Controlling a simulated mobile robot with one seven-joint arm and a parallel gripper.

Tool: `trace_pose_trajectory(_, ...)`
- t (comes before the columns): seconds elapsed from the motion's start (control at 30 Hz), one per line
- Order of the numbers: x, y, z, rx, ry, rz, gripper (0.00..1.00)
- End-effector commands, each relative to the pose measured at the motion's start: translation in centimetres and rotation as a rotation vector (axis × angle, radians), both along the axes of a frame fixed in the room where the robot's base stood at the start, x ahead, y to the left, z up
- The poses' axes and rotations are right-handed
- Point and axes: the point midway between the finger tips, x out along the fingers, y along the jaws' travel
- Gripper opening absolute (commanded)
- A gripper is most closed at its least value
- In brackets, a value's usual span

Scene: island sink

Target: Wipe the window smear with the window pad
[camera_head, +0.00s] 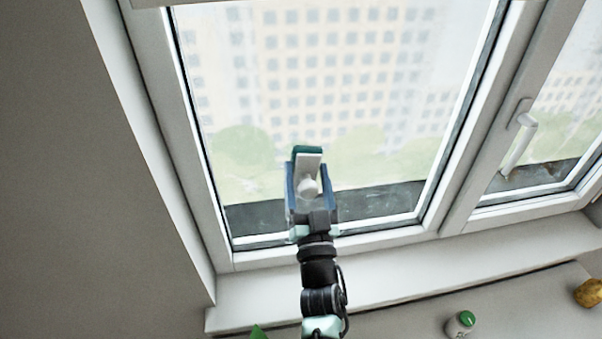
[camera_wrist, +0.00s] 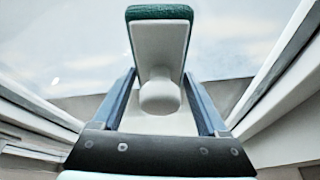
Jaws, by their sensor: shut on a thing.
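The window pad has a white back with a round knob and a dark green wiping face. In the head view the pad (camera_head: 309,162) is in front of the lower middle of the left window pane (camera_head: 330,90). My gripper (camera_head: 309,185) is shut on the knob, with one blue finger on each side. In the wrist view the pad (camera_wrist: 160,45) stands upright between the fingers of my gripper (camera_wrist: 160,90), green edge at the top. I cannot tell whether the pad touches the glass. The pane looks hazy and pale; no separate smear stands out clearly.
The white window frame (camera_head: 180,130) borders the pane. A second window with a white handle (camera_head: 520,140) is at the right. Below are the sill (camera_head: 400,275), a green-capped jar (camera_head: 461,324) and a yellowish-brown round thing (camera_head: 589,293).

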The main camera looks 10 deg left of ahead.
Motion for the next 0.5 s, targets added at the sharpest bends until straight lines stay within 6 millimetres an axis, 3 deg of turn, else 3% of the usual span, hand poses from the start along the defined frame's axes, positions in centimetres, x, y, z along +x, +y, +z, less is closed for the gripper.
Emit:
trace_pose_trajectory(0.3,0.9,-2.6,0.1,0.000,-0.001,-0.002,0.24)
trace_pose_trajectory(0.5,1.1,-3.1,0.1,0.000,-0.002,0.002,0.24)
